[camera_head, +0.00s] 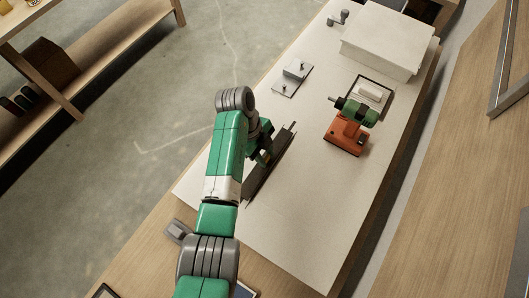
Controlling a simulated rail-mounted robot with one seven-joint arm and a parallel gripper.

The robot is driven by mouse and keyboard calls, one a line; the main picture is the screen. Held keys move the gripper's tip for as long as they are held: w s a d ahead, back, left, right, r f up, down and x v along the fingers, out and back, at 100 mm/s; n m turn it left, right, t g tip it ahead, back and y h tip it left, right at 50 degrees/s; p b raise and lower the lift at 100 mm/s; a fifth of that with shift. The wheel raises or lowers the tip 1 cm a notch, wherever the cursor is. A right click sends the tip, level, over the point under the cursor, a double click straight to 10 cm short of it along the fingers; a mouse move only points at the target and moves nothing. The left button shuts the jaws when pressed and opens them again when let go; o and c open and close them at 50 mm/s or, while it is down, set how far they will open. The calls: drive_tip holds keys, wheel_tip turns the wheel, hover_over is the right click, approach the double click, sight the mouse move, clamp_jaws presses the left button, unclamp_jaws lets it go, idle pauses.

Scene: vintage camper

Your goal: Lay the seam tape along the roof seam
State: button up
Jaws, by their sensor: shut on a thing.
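My gripper (264,157) is at the middle left of the pale worktop, low over a long dark strip (268,170) that looks like the roof seam. The strip runs slantwise, from lower left to upper right, on the pale panel (310,215). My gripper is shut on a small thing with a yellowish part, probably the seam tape. My arm and fingers hide most of it, and I cannot tell whether it touches the strip. I see no tape clearly laid along the strip.
An orange and green drill-like tool (348,132) stands right of the strip. Behind it are a dark-framed opening (388,82) with a white block, a large white box (388,42) and a grey plate (291,80). A grey block (178,230) lies lower left. The panel's front right is clear.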

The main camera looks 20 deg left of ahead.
drive_tip(key=shift+f+b, duration=0.4)
drive_tip(key=shift+f, duration=0.15)
idle(0.4)
drive_tip(key=o, duration=1)
drive_tip(key=shift+o, duration=0.2)
drive_tip(key=shift+r, duration=0.1)
drive_tip(key=v, duration=0.7)
drive_tip(key=shift+a+r, duration=0.2)
drive_tip(key=shift+r, duration=0.05)
